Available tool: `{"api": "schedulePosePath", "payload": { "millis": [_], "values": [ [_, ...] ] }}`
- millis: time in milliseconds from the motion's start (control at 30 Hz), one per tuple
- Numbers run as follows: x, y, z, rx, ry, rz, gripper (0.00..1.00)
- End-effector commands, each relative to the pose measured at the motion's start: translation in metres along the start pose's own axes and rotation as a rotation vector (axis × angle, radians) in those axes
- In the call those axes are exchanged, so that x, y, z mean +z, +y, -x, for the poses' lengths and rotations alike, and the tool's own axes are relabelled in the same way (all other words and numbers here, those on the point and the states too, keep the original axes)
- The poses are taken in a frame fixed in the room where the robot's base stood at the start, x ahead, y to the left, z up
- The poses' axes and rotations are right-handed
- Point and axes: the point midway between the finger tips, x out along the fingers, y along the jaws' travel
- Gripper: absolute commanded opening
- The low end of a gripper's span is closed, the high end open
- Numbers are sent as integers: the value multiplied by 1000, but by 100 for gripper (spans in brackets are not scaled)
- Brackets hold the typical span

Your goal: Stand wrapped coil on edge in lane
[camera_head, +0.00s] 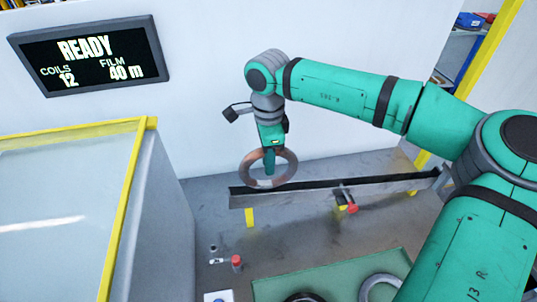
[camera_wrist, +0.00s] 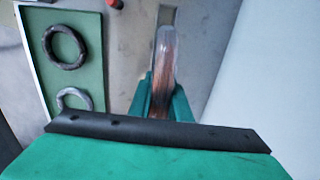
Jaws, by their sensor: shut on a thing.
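A film-wrapped copper-coloured coil (camera_head: 247,168) hangs upright in my gripper (camera_head: 269,162), its round face towards the head camera. In the wrist view the coil (camera_wrist: 167,55) shows edge-on, clear film on its rim, between the two green fingers of my gripper (camera_wrist: 160,95). The fingers are shut on the ring. The lane (camera_head: 320,188) is a long dark channel with a light front wall. The coil's lower edge overlaps the lane's left part in the head view; I cannot tell whether it touches the lane floor.
A green mat (camera_head: 345,267) holds two coils, a dark one (camera_wrist: 65,47) and a grey one (camera_head: 378,287). A red-capped item (camera_head: 236,263) and small parts lie left of it. A yellow-edged machine (camera_head: 125,205) stands left. A white wall with a READY display (camera_head: 90,55) is behind.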

Motion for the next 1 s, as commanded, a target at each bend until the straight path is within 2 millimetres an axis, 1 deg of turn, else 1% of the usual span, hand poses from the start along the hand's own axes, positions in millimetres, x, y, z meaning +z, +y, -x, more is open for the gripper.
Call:
{"api": "schedulePosePath", "payload": {
  "millis": [400, 600, 800, 1000],
  "values": [
    [1, 0, -34, 0, -2, 2, 0],
    [0, 0, -47, -1, 0, 2, 0],
    [1, 0, -54, -1, -1, 1, 0],
    [1, 0, -56, -1, -1, 1, 0]
  ]
}}
